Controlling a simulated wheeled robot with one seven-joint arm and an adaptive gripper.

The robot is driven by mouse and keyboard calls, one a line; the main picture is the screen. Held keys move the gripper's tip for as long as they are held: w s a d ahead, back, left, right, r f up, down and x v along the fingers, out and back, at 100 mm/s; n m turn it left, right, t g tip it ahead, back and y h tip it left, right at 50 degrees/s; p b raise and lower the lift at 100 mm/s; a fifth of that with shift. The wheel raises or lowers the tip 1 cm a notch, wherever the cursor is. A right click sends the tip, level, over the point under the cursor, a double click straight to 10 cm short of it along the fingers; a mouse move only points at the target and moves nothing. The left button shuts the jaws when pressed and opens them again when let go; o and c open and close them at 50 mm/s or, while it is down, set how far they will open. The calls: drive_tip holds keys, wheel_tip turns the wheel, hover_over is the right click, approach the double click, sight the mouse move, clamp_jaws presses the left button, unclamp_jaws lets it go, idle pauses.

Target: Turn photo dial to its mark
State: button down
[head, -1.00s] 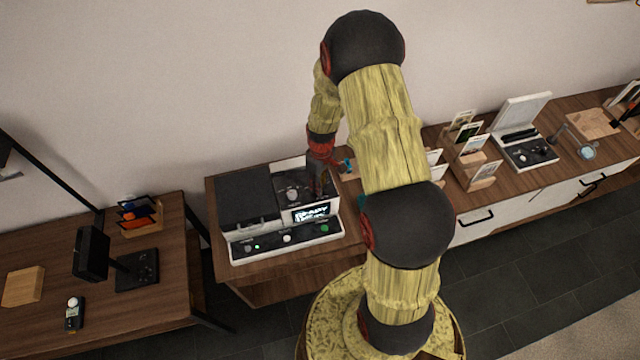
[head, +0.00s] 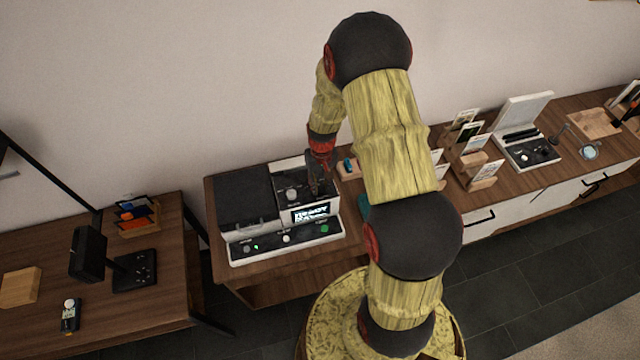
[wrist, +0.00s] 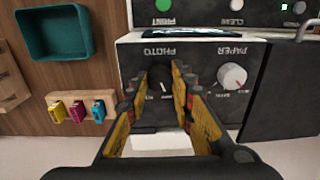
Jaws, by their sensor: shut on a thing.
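The photo printer (head: 236,201) stands on the wooden cabinet. In the wrist view its panel appears upside down, with the word PHOTO above a dark dial (wrist: 160,82). My gripper (wrist: 162,84) has its fingers on both sides of this photo dial and is shut on it. A short light pointer line shows on the dial's face; fingers cover parts of its surround, and I cannot tell whether the line meets the mark. The paper dial (wrist: 233,76), with a pale knob, sits to the right. In the head view my gripper (head: 317,187) hides the photo dial.
A green PRINT button (wrist: 163,5) and a small screen (head: 311,213) are on the printer's front. Yellow, pink and blue cartridges (wrist: 76,111) sit in a wooden holder beside it. A teal tray (wrist: 66,33) lies near them. Card stands (head: 470,155) are farther right.

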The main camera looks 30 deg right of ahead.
sight(321, 186)
idle(0.4)
drive_tip(key=c, duration=1.5)
unclamp_jaws()
drive_tip(key=shift+c, duration=0.2)
drive_tip(key=shift+o, duration=0.2)
drive_tip(key=shift+r, duration=0.1)
wheel_tip(321, 186, up, 12)
drive_tip(key=shift+d, duration=0.15)
drive_tip(key=shift+s, duration=0.1)
